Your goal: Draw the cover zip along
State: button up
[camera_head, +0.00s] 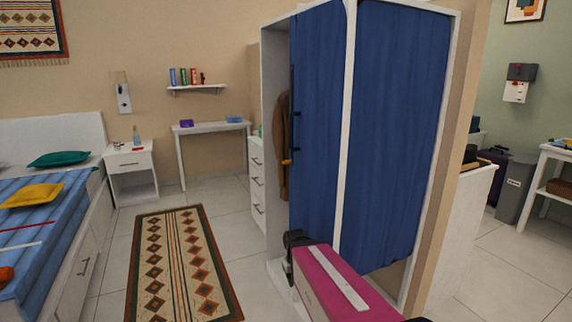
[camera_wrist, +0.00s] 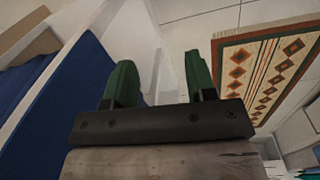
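The blue cover (camera_head: 322,120) hangs over the front of the white wardrobe (camera_head: 345,130) in two panels, split by a white upright. A dark strip with small dark tabs, possibly the zip, runs down the left edge of the left panel. A small orange piece (camera_head: 287,162) shows beside that edge; I cannot tell whether it is the zip pull. My gripper (camera_wrist: 158,65) has its two green fingers apart with nothing visible between them. The blue cover also shows in the wrist view (camera_wrist: 70,115), left of the fingers and apart from them.
A brown garment (camera_head: 282,150) hangs inside the wardrobe's open left part. A white drawer unit (camera_head: 257,175) stands behind it. A patterned rug (camera_head: 180,265) lies on clear floor to the left, before the bed (camera_head: 60,240).

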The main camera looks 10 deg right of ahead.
jog(key=w+r+n+h, duration=0.4)
jog(key=w+r+n, duration=0.15)
jog(key=w, duration=0.35)
jog(key=n+t+h, duration=0.5)
jog(key=n+h, duration=0.8)
jog(key=n, duration=0.1)
send_near(283, 162)
jog(key=x, duration=1.1)
jog(key=shift+w+d+f, duration=0.15)
jog(key=shift+w+f, duration=0.05)
jog(key=shift+r, duration=0.1)
grip_shut()
